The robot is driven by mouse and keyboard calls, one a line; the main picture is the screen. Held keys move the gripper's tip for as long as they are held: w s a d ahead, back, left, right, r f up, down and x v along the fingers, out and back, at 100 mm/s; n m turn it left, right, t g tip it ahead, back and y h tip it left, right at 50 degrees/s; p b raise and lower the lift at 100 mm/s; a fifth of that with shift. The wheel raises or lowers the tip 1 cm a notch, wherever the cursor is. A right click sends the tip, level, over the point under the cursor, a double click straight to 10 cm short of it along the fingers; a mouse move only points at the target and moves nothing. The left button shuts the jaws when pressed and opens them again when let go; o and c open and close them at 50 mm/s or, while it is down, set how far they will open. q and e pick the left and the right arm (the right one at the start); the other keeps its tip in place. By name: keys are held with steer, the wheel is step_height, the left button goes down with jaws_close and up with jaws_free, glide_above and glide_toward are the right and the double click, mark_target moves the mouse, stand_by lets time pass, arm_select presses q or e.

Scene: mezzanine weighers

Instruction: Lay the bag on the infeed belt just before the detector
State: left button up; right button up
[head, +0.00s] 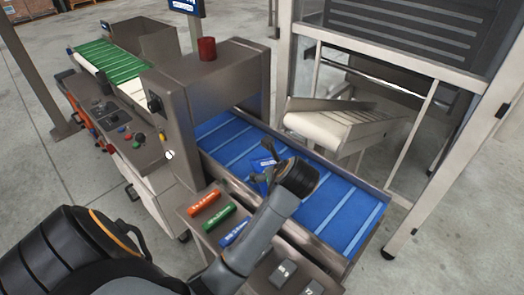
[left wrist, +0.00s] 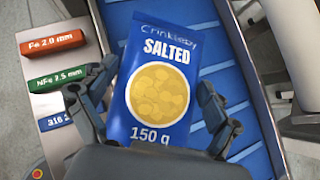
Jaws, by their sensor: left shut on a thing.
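A blue crisp bag (head: 262,163) is in my left gripper (head: 268,168), over the blue infeed belt (head: 342,220) and a little short of the detector housing (head: 170,92). In the left wrist view the bag (left wrist: 155,92) faces up with its "Salted 150 g" print, and a finger of my left gripper (left wrist: 152,105) stands at each side of it. The gripper is shut on the bag. I cannot tell whether the bag touches the belt. My right gripper is not in view.
Red (head: 204,201), green (head: 219,219) and blue (head: 234,233) test pieces lie on a steel shelf beside the belt. A green belt (head: 108,61) lies beyond the detector. A pale chute (head: 335,125) and guard frame stand right. The belt's near end is clear.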

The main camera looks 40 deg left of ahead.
mark_target(244, 154)
arm_select(q)
steer(key=w+a+r+n+g+y, duration=0.1)
steer(key=w+a+r+n+g, duration=0.2)
steer(key=a, duration=0.4)
steer(key=w+a+r+n+g+y, duration=0.1)
steer(key=w+a+n, duration=0.25)
steer(key=a, duration=0.35)
steer(key=f, duration=0.2)
steer(key=w+f+b, duration=0.1)
steer(key=f, duration=0.2)
steer(key=shift+a, duration=0.2)
steer(key=shift+f, duration=0.95)
step_height(244, 154, down, 3)
steer(key=shift+r, duration=0.1)
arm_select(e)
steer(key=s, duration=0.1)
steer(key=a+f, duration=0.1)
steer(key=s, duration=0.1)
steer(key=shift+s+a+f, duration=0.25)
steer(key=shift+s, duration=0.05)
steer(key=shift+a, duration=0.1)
arm_select(q)
steer(key=o, duration=1)
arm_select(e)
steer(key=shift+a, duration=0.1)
